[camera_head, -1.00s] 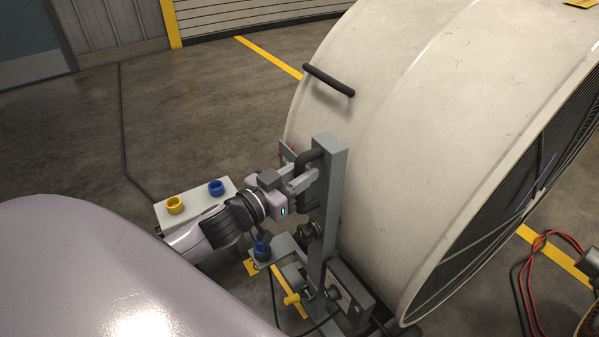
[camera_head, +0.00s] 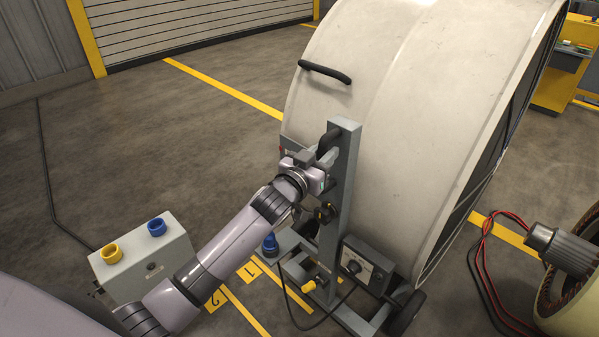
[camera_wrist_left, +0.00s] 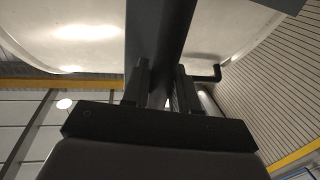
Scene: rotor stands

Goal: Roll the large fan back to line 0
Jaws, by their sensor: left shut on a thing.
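The large fan (camera_head: 405,120) is a cream drum on a wheeled grey frame (camera_head: 343,190), in the middle and right of the head view. My left gripper (camera_head: 322,160) is shut on the black handle (camera_head: 329,138) of the frame's upright post. In the left wrist view, a dark bar of the handle (camera_wrist_left: 160,40) runs between the fingers (camera_wrist_left: 160,85). Yellow floor lines marked 1 (camera_head: 251,271) and 2 (camera_head: 216,299) lie left of the frame's foot. I see no line marked 0. My right gripper is not in view.
A grey box (camera_head: 145,265) with yellow and blue rings stands at left. A motor (camera_head: 562,250) with red cables is at lower right. A black cable trails from the fan's control box (camera_head: 365,265). Floor at upper left is clear before the shutter (camera_head: 190,25).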

